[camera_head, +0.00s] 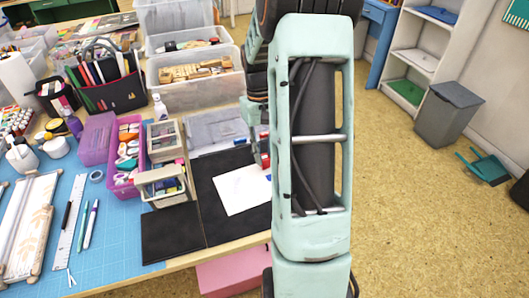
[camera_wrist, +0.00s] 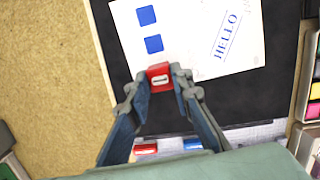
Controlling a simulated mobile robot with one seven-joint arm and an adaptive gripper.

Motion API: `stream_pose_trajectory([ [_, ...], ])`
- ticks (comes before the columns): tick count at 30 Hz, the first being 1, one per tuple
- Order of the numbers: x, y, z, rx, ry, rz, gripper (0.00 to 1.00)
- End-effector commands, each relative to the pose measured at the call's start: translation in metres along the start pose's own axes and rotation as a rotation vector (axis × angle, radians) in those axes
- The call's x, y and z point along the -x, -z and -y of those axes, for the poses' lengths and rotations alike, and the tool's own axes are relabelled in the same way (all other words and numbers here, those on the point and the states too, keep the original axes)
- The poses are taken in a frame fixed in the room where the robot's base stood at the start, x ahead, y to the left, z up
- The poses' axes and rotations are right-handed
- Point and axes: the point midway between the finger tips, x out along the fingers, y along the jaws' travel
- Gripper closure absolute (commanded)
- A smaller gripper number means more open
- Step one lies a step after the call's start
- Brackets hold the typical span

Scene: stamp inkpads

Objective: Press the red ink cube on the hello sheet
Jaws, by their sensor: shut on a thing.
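My gripper (camera_wrist: 158,85) is shut on the red ink cube (camera_wrist: 158,76), which has a pale mark on the face toward the wrist camera. In the wrist view the cube overlaps the near edge of the white hello sheet (camera_wrist: 190,30); I cannot tell whether it touches the paper. The sheet bears blue HELLO lettering and two blue squares, and no red mark shows. In the head view the sheet (camera_head: 237,192) lies on a black mat, partly hidden by my arm. A bit of the red cube (camera_head: 265,160) shows at its far right edge.
The black mat (camera_wrist: 120,50) surrounds the sheet. Another red piece (camera_wrist: 145,149) and a blue piece (camera_wrist: 192,144) lie beyond my fingers. Small baskets (camera_head: 164,186) stand left of the sheet. A pink bin (camera_head: 125,155) and clear boxes (camera_head: 195,75) crowd the table further off.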

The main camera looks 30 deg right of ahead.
Motion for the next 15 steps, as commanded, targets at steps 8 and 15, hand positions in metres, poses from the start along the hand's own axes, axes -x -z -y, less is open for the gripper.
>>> stream_pose_trajectory([
  [8, -0.0010, 0.0002, 0.0000, 0.000, 0.000, 0.000, 0.97],
  [15, -0.0039, 0.0006, 0.0001, 0.000, 0.000, 0.000, 0.97],
])
